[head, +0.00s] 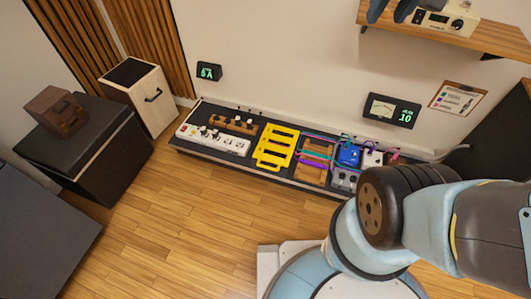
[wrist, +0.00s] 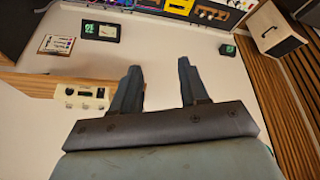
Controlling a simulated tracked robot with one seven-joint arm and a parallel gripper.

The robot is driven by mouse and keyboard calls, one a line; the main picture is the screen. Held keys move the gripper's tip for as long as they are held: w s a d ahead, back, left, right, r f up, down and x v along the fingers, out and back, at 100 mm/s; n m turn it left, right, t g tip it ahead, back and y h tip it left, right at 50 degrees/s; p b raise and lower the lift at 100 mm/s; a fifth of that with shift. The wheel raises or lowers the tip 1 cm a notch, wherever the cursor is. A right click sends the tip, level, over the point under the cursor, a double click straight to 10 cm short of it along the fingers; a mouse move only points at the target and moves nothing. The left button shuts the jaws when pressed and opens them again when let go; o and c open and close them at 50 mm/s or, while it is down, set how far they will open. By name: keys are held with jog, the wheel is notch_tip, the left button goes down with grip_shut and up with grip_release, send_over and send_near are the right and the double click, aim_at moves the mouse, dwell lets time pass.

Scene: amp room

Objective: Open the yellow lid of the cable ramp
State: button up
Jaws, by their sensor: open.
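The yellow lid (head: 275,146) of the cable ramp is on a long dark board on the floor against the wall, in the middle of the head view. It has several dark slots across it and looks flat and closed, though its hinge side cannot be told. In the wrist view the board is cut off at the top edge. My gripper (head: 390,14) shows only partly at the top of the head view, by the wall shelf, far from the lid. In the wrist view my gripper (wrist: 157,68) has its two dark fingers wide apart with nothing between them.
The dark board (head: 232,170) also holds a white power strip (head: 213,139), a knobbed wooden bar (head: 234,124), coloured cables and a blue pedal (head: 348,155). A wall shelf (head: 480,38) carries a cream device (head: 446,20) close to my gripper. Wooden floor (head: 185,220) before the board is clear.

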jog(key=w+a+f+n+g, duration=0.1)
jog(key=w+a+f, duration=0.15)
jog(key=w, duration=0.55)
jog(key=w+a+f+n+h, duration=0.1)
jog(key=w+a+f, duration=0.1)
jog(key=w+f, duration=0.35)
jog(key=w+a+f+n+g, duration=0.1)
jog(key=w+a, duration=0.1)
jog(key=w, duration=0.8)
jog(key=w+a+f+n+h, duration=0.1)
jog(key=w+a+f, duration=0.25)
jog(key=f, duration=0.25)
jog(key=w+a+f+n+g, duration=0.1)
jog(key=w+a+f, duration=0.2)
jog(key=w+f, duration=0.3)
jog(key=w+a+f+n+h, duration=0.1)
jog(key=w+a+f, duration=0.2)
jog(key=f, duration=0.4)
jog(key=w+a+f+n, duration=0.1)
jog(key=a+f, duration=0.1)
jog(key=f, duration=0.5)
jog(key=w+a+f+n, duration=0.1)
jog(key=a+f, duration=0.2)
jog(key=f, duration=0.3)
jog(key=n+g+h, duration=0.2)
jog(key=n, duration=0.3)
send_near(267, 167)
jog(key=x, duration=0.8)
jog(key=shift+w+f, duration=0.1)
jog(key=shift+f, duration=0.05)
